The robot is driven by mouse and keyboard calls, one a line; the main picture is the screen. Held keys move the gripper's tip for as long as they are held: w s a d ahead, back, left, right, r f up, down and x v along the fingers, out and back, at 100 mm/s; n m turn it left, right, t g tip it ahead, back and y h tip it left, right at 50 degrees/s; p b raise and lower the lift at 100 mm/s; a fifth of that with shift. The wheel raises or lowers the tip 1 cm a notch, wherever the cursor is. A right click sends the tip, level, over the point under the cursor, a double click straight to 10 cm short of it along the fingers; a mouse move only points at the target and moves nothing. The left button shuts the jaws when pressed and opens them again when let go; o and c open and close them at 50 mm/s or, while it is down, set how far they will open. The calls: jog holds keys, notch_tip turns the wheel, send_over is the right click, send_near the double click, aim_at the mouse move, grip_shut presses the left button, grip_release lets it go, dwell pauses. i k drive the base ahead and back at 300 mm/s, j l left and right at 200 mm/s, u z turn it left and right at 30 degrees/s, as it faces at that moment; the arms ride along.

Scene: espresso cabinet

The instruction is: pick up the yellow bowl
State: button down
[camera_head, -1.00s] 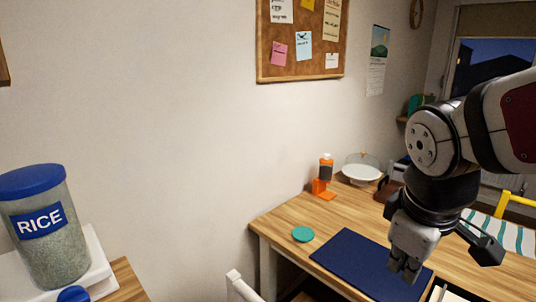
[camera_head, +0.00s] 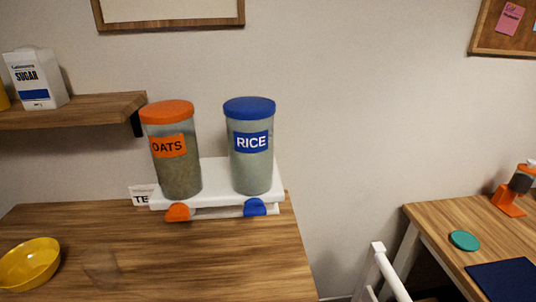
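The yellow bowl (camera_head: 30,264) sits upright on the wooden counter (camera_head: 200,258) at the lower left of the head view. Its left edge is cut off by the picture border. It looks empty. My gripper and arm are not in this view now, so I cannot see whether the gripper is open or shut.
A white stand (camera_head: 218,172) behind the bowl holds an oats canister (camera_head: 174,172) and a rice canister (camera_head: 250,172). A shelf (camera_head: 85,109) carries a sugar box (camera_head: 36,77). A white chair (camera_head: 380,270) stands before a desk (camera_head: 425,225) at right. The counter's front middle is clear.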

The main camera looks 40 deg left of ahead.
aim_at(30, 265)
jog(key=u, duration=2.6)
jog(key=i+u, duration=0.3)
jog(key=i+l+u, duration=0.25)
jog(key=i+j, duration=0.05)
jog(key=j, duration=0.05)
